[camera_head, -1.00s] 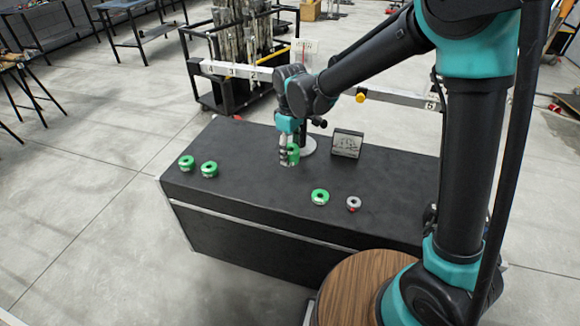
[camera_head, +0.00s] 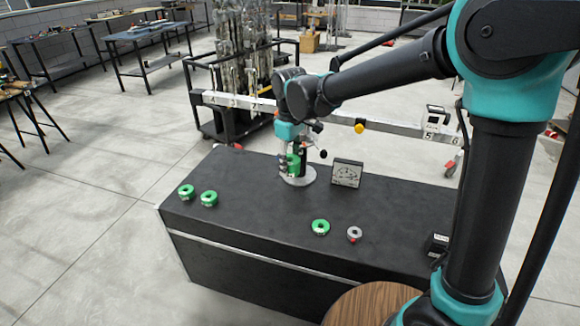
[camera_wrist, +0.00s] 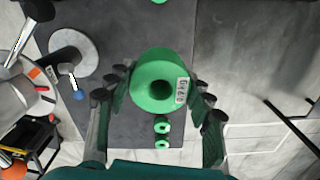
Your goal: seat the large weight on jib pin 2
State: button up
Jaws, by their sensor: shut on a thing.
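My gripper (camera_head: 289,168) is shut on a large green ring-shaped weight (camera_head: 294,163) and holds it above the black table, by the foot of the jib stand. In the wrist view the weight (camera_wrist: 152,82) sits between the fingers, with its dark centre hole and a pale label showing. The jib (camera_head: 335,116) is a long pale beam behind the table, with numbers along it. The mark for jib pin 2 (camera_head: 255,105) is on the left part, left of my wrist. The pin itself is too small to make out. The weight is apart from the jib.
Two green weights (camera_head: 187,191) stand at the table's left, and another (camera_head: 320,227) nearer the front beside a grey ring (camera_head: 354,233). A dial gauge (camera_head: 347,173) stands right of the gripper. The round stand foot (camera_wrist: 75,55) is close to the weight. A black cart (camera_head: 205,125) stands behind.

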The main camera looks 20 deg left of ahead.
jog(key=shift+r, duration=2.25)
